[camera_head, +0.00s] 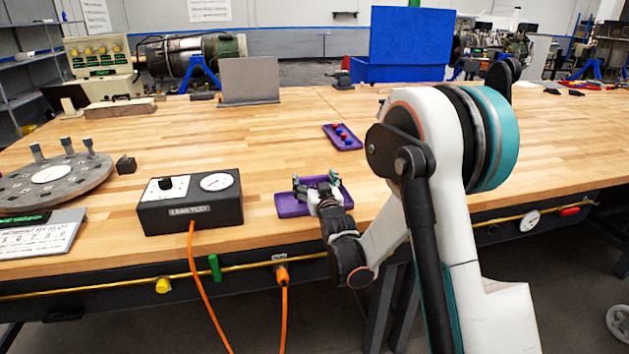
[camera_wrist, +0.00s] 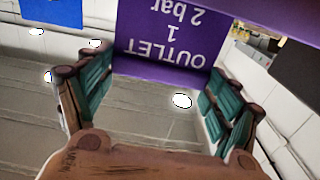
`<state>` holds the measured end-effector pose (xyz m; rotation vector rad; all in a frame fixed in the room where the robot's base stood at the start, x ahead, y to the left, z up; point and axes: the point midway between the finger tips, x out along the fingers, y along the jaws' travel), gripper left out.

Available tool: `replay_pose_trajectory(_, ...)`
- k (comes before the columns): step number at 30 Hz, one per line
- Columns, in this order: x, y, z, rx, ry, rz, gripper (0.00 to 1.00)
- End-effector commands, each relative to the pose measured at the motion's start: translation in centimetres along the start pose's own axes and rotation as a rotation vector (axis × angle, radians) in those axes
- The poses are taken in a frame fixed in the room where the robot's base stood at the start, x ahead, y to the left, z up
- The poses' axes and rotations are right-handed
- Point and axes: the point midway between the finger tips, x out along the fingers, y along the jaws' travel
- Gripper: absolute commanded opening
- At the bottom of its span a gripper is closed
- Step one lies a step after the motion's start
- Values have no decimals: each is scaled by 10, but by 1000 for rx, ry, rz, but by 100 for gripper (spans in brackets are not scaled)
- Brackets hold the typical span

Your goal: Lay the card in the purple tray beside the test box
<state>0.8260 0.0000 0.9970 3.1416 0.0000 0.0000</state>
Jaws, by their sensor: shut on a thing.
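The purple tray (camera_head: 290,208) lies on the wooden bench just right of the test box (camera_head: 190,203), a dark box marked "LEAK TEST" with a knob and a dial. My gripper (camera_head: 317,184) is over the tray and hides part of it. In the wrist view, a purple face with white upside-down lettering, "OUTLET 1 2 bar", spans the gap between my finger pads; I take it as the card (camera_wrist: 165,35). My gripper (camera_wrist: 160,95) is shut on it, with its fingers wide apart. In the head view I cannot make out the card or whether it touches the tray.
A small purple tray (camera_head: 344,144) with red and blue pieces lies farther back. A round grey fixture (camera_head: 50,175) with pegs and a calendar-like panel (camera_head: 42,236) are at the left. Orange hoses (camera_head: 200,290) hang at the bench front. The bench middle is mostly clear.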

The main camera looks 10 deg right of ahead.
Motion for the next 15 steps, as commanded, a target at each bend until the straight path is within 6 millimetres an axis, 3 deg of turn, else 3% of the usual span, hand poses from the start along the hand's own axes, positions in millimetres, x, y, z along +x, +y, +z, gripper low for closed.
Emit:
replay_pose_trajectory(6, 0, 0, 4, 0, 0, 0, 63)
replay_pose_trajectory(7, 0, 0, 4, 0, 0, 0, 90)
replay_pose_trajectory(8, 0, 0, 4, 0, 0, 0, 96)
replay_pose_trajectory(9, 0, 0, 4, 0, 0, 0, 100)
replay_pose_trajectory(15, 0, 0, 4, 0, 0, 0, 100)
